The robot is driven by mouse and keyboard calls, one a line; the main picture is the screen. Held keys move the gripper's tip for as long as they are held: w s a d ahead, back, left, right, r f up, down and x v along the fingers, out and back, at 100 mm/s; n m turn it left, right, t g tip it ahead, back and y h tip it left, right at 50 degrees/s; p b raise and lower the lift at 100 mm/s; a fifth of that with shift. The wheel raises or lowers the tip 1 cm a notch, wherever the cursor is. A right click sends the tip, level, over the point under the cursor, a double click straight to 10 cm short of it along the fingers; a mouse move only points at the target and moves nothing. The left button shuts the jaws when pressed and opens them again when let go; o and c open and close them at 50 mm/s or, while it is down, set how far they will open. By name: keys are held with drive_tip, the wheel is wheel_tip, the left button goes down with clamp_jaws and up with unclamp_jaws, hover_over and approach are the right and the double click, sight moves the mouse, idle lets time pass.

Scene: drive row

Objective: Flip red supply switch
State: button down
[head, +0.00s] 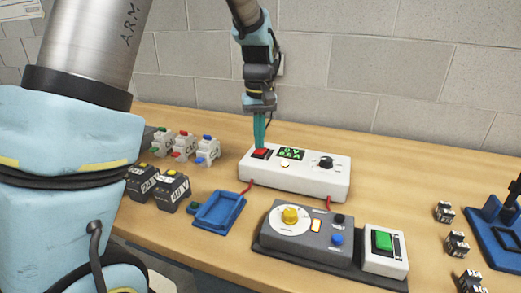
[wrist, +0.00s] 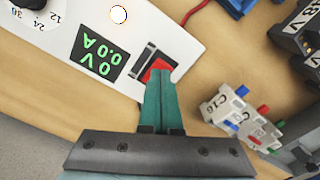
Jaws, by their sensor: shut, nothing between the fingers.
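The white supply box (head: 310,182) stands on the wooden table, with a green display (head: 291,154) on its top. In the wrist view the display (wrist: 98,52) reads 0V and 0.0A. The red supply switch (head: 260,153) sits at the left end of the box. It also shows in the wrist view (wrist: 157,68), partly covered by my fingertips. My gripper (head: 260,146) points down with its teal fingers shut and empty, right at the switch. In the wrist view the fingertips (wrist: 158,76) overlap the switch; I cannot tell whether they touch it.
A blue tray (head: 205,222) and a grey control unit with a yellow knob (head: 290,216) stand in front of the box. Several small breakers (head: 207,151) and black 24V and 48V blocks (head: 172,193) stand at the left. A blue stand (head: 500,243) is at the right. A block wall is behind.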

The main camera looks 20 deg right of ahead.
drive_tip(key=shift+f, duration=0.45)
drive_tip(key=shift+r, duration=0.1)
wheel_tip(320, 180, up, 7)
drive_tip(key=p, duration=0.6)
idle(0.4)
drive_tip(key=shift+a, duration=0.1)
drive_tip(key=shift+n+t, duration=0.4)
drive_tip(key=shift+t, duration=0.2)
drive_tip(key=s+a, duration=0.1)
drive_tip(key=a, duration=0.6)
drive_tip(key=s+a+f, duration=0.1)
drive_tip(key=a, duration=1.4)
drive_tip(key=shift+s+f, duration=0.25)
drive_tip(key=shift+s, duration=0.15)
drive_tip(key=s+a+f, duration=0.1)
drive_tip(key=s+a, duration=0.3)
drive_tip(key=a, duration=0.2)
drive_tip(key=shift+s+a, duration=0.3)
drive_tip(key=shift+s, duration=0.1)
